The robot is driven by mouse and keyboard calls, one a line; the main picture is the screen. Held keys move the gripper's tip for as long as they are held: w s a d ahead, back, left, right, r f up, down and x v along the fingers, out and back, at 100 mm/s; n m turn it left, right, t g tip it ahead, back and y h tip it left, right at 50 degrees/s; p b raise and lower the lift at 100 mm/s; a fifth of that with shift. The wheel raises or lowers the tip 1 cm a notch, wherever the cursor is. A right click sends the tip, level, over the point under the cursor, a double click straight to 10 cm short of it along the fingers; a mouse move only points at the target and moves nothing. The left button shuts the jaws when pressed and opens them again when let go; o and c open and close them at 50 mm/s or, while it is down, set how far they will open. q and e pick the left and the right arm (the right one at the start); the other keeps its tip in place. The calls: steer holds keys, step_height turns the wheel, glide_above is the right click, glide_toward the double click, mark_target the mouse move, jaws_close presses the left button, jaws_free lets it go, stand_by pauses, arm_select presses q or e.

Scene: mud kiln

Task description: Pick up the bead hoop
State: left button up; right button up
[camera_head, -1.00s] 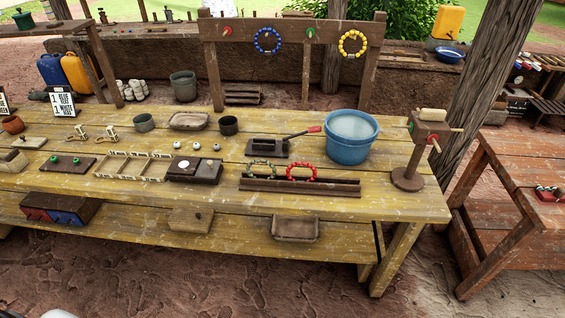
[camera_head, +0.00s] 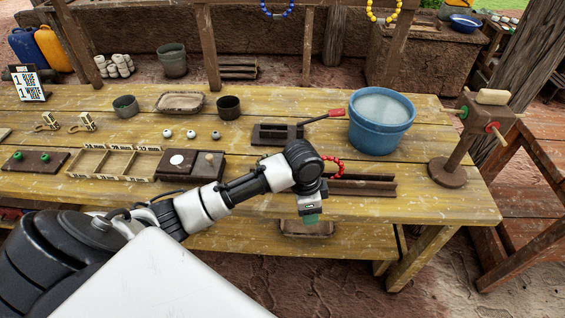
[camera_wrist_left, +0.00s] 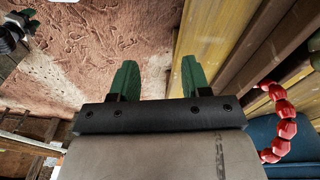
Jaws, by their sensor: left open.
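A red bead hoop (camera_head: 338,165) stands in the dark wooden rack (camera_head: 372,187) near the table's front edge, partly hidden behind my left arm. It also shows at the right edge of the left wrist view (camera_wrist_left: 284,112). The grey-green hoop beside it earlier is hidden behind my arm. A blue bead hoop (camera_head: 277,14) and a yellow one (camera_head: 385,8) hang at the top, cut off by the picture edge. My left gripper (camera_head: 312,219) is in front of the rack, apart from the red hoop. Its green fingers (camera_wrist_left: 157,78) are open with nothing between them.
A divided tray (camera_head: 118,163), white balls (camera_head: 192,134) and cups lie left and behind. The wooden table (camera_head: 440,205) has a lower shelf.

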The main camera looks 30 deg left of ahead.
arm_select(q)
steer(key=w+a+r+g, duration=0.1)
steer(key=w+a+r, duration=0.3)
steer(key=a+r, duration=0.25)
steer(key=w+a+r+g, duration=0.1)
steer(key=w+a+r, duration=0.3)
steer(key=a+r, duration=0.3)
steer(key=shift+y, duration=0.4)
steer(key=f, duration=0.3)
steer(key=d+f, duration=0.1)
steer(key=f, duration=0.2)
steer(key=s+f+p, duration=0.1)
steer(key=f, duration=0.2)
steer(key=shift+d, duration=0.3)
jaws_close()
